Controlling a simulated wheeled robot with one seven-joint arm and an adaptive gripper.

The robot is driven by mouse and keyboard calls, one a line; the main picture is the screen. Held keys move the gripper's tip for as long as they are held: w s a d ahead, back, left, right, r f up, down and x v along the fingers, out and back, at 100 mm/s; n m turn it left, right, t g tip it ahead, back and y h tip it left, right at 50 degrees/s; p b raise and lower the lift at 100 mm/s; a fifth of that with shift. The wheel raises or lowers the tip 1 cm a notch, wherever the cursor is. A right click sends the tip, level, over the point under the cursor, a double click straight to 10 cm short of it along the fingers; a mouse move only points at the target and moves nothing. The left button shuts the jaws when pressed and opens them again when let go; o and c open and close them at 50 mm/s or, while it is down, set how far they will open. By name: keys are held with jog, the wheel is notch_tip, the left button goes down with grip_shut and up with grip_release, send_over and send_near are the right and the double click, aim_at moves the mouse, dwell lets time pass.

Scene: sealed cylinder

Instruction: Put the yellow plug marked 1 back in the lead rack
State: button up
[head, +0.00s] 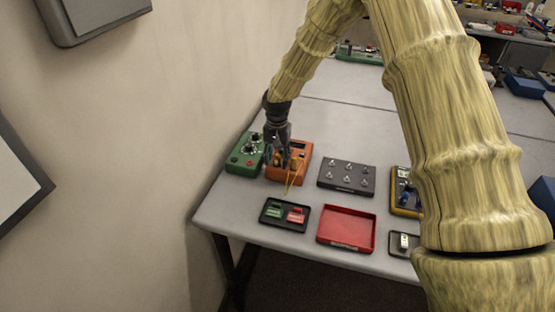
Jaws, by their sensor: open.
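My gripper (284,163) points down over the orange instrument box (301,151) at the back left of the table, with its jaws open. Small yellow plugs (294,164) show at the box's front, close to the fingertips. A yellow lead (290,184) hangs from there over the box's front toward the table. The number marks are too small to read, and I cannot tell which plug is marked 1. The fingers partly hide the plugs, and whether they touch is unclear. No lead rack can be clearly identified in this view.
A green box (246,158) with knobs stands left of the orange one. A dark box (346,177) with several knobs stands to the right. In front are a black tray (284,226) with green and red pieces and an empty red tray (346,230). A wall rises close on the left.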

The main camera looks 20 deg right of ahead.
aim_at(277, 154)
grip_shut()
jog(key=shift+r, duration=0.2)
jog(key=shift+r+p, duration=0.5)
jog(key=shift+r, duration=0.15)
jog(key=shift+r, duration=0.1)
jog(key=shift+r+p, duration=1.2)
jog(key=shift+r, duration=0.8)
